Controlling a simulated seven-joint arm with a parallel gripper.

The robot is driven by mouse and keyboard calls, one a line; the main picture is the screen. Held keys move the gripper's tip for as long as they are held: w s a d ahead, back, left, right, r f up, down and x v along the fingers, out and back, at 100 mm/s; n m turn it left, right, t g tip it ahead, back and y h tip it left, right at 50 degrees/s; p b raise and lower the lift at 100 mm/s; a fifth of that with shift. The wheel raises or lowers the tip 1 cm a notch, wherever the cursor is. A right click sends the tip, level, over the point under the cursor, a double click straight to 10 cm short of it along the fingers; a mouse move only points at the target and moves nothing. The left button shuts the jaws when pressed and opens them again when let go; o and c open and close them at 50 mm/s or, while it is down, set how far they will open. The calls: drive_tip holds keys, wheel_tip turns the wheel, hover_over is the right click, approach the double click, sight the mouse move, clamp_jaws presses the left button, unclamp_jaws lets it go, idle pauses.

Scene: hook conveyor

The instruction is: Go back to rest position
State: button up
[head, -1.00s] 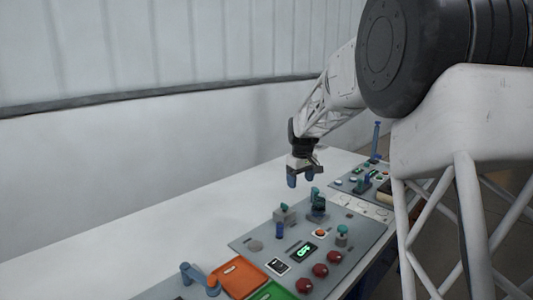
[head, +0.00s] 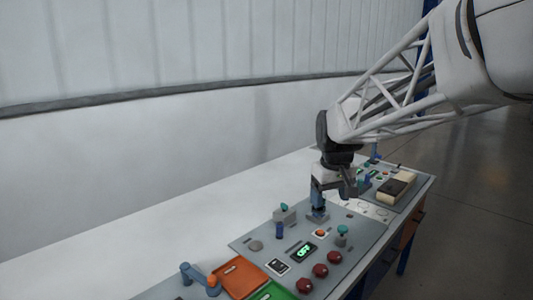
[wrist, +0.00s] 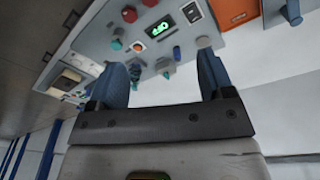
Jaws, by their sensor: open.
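My gripper (head: 331,202) is above the grey control panel (head: 345,255) on the long white table in the head view. It hides part of a dark lever fixture on the panel. In the wrist view its two blue fingers (wrist: 165,80) are spread apart with nothing between them. The panel (wrist: 95,42) shows beyond the fingers, with its green-lit display (wrist: 161,28), red buttons (wrist: 129,14) and knobs.
An orange tray (head: 240,277) and a green tray (head: 272,291) sit at the panel's near end. A blue lever (head: 199,276) stands beside them. A second panel (head: 405,185) with a cream and dark box lies farther back. The table's left side (head: 180,225) is bare.

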drive_tip(key=s+d+f+m, duration=0.1)
drive_tip(key=s+f+m, duration=0.1)
drive_tip(key=s, duration=1.2)
drive_tip(key=s+d+f+m+t, duration=0.1)
drive_tip(key=s+f, duration=0.3)
drive_tip(key=s, duration=1.1)
drive_tip(key=shift+s+d+m, duration=0.2)
drive_tip(key=shift+s+m, duration=0.05)
drive_tip(key=shift+m, duration=0.15)
drive_tip(key=shift+r, duration=0.1)
